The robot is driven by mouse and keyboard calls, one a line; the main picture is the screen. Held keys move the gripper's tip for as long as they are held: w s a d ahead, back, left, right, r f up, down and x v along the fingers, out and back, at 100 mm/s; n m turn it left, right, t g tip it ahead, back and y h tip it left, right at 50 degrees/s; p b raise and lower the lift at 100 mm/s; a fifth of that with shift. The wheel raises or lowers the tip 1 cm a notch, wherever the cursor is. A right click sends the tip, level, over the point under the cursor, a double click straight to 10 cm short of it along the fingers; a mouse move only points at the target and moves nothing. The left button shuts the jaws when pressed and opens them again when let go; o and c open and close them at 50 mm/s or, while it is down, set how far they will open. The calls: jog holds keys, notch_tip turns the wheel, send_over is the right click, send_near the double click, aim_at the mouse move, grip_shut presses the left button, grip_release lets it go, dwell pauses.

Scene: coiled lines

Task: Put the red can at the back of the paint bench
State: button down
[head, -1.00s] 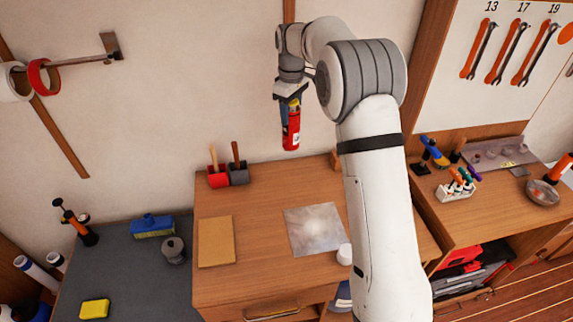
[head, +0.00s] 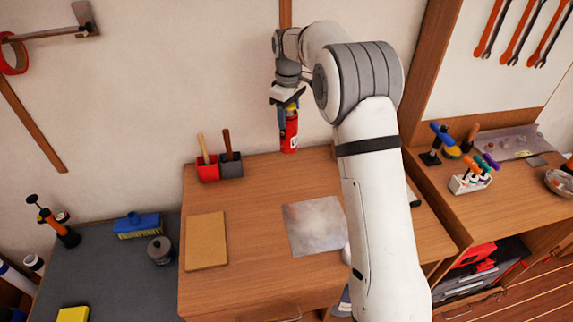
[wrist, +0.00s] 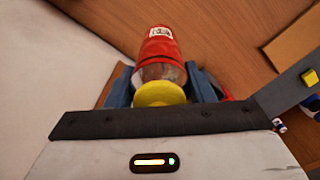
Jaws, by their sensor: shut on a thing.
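The red can (head: 289,138) is a slim red cylinder with a white label and a yellow top, held upright. My gripper (head: 288,110) is shut on its upper part, near the wall at the back of the wooden paint bench (head: 260,215). In the wrist view the red can (wrist: 160,50) lies between the blue-grey fingers of my gripper (wrist: 163,85), with its yellow cap nearest the camera. In the head view its lower end is close to the bench's back edge; I cannot tell whether it touches the top.
A tan sheet (head: 206,241) and a grey stained sheet (head: 314,226) lie on the bench. The back strip right of the holders looks clear.

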aim_at(288, 141)
notch_tip(288, 141, down, 9)
jog(key=shift+f+p, duration=0.2)
jog(key=shift+p, duration=0.75)
jog(key=shift+f, duration=0.1)
jog(key=c, duration=0.7)
grip_release()
jog(key=shift+s, duration=0.1)
jog(key=shift+o, duration=0.2)
